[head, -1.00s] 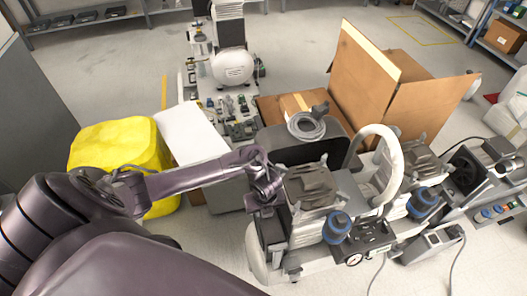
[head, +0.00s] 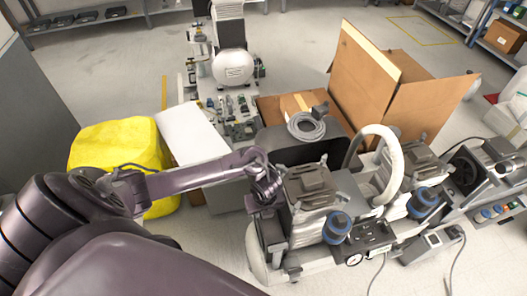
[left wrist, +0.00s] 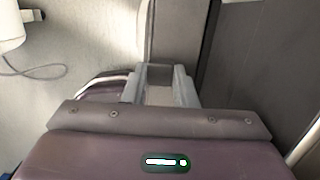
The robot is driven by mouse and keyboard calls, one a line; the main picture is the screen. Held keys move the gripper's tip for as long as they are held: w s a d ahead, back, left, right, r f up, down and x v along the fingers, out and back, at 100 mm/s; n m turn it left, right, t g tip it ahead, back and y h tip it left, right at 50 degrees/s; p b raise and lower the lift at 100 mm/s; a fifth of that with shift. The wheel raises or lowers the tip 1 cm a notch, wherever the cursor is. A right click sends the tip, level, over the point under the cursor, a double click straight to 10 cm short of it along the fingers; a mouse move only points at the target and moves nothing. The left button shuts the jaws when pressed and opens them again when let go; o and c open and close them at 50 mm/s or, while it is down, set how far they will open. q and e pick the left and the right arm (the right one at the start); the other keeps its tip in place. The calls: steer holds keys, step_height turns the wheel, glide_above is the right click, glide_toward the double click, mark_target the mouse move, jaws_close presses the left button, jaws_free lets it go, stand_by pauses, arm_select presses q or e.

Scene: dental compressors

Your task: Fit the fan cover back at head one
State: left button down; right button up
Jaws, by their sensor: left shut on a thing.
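The left compressor head (head: 312,188) is a grey finned block on the compressor unit, with a blue-capped filter (head: 337,228) at its front. My left gripper (head: 265,200) is at the left side of this head, pointing down. It is shut on a dark grey panel, apparently the fan cover (head: 271,230), which stands roughly upright beside the head. In the left wrist view the fingers (left wrist: 162,88) close at the edge of a dark panel (left wrist: 178,35). Whether the cover touches the head cannot be told. My right gripper is not in view.
A second head (head: 415,165) stands to the right, with a black fan (head: 464,171) beyond it. A white hose (head: 385,150) arches between them. A grey cable coil (head: 306,125), an open cardboard box (head: 375,85) and a yellow-covered object (head: 115,147) stand behind. Cables lie on the front floor.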

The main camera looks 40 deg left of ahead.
arm_select(q)
steer(key=c, duration=0.6)
jaws_free()
step_height(320, 180, up, 7)
steer(key=p, duration=0.7)
stand_by(0.4)
steer(key=shift+s, duration=0.15)
stand_by(0.3)
